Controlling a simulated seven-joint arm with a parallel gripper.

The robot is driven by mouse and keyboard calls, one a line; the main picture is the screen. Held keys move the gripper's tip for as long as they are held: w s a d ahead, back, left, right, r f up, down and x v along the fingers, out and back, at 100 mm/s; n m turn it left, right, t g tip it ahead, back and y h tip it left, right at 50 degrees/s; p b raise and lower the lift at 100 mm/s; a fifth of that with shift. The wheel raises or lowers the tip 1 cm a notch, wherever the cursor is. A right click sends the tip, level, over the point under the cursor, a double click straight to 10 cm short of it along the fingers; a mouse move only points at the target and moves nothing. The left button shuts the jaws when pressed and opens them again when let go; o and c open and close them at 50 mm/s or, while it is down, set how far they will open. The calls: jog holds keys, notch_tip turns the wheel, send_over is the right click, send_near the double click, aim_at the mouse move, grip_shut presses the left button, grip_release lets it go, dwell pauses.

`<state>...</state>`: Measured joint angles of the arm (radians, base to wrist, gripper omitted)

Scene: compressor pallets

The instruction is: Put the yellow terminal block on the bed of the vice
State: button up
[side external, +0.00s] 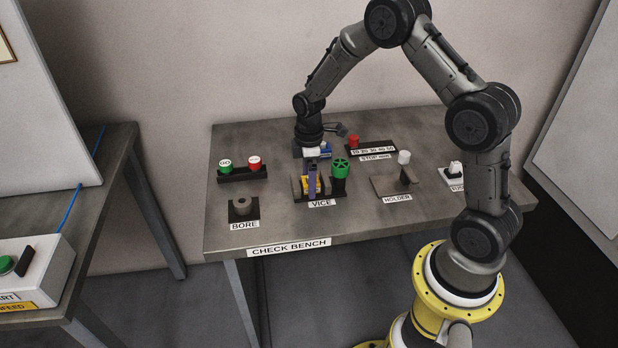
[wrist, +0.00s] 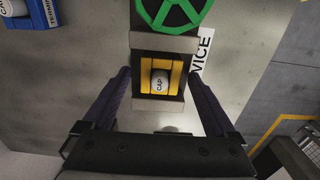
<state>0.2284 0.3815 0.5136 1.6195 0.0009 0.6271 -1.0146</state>
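The yellow terminal block (wrist: 147,75) lies between the two grey jaws of the vice (wrist: 165,41), with a white cylinder marked CAP in its middle. It also shows in the side view as a yellow patch (side external: 318,186), partly hidden by my gripper's purple finger. The vice (side external: 297,187) stands on the bench behind its VICE label. My gripper (wrist: 160,76) is open above the vice, one finger to each side of the block, with gaps between fingers and block. The side view shows my gripper (side external: 312,178) pointing down there. How high the fingertips are above the bed is hard to tell.
The vice's green handwheel (side external: 340,168) stands close right of my gripper. The bench front is clear.

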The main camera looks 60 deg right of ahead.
jog(key=shift+r, duration=0.15)
notch_tip(320, 180, up, 14)
jog(key=shift+f, duration=0.2)
dwell(0.4)
notch_tip(320, 180, up, 6)
jog(key=t, duration=0.2)
send_over(306, 185)
jog(key=s+a+r+t, duration=0.2)
jog(key=s+a+r, duration=0.2)
jog(key=s+r, duration=0.35)
jog(key=s+a+f+m, duration=0.1)
jog(key=s+m, duration=0.3)
jog(key=s, duration=0.4)
jog(key=s+a+f+m+t, duration=0.1)
jog(key=s+a+m, duration=0.1)
jog(key=s+m, duration=0.3)
jog(key=s, duration=0.4)
jog(key=shift+a+f+t, duration=0.3)
jog(key=shift+f, duration=0.1)
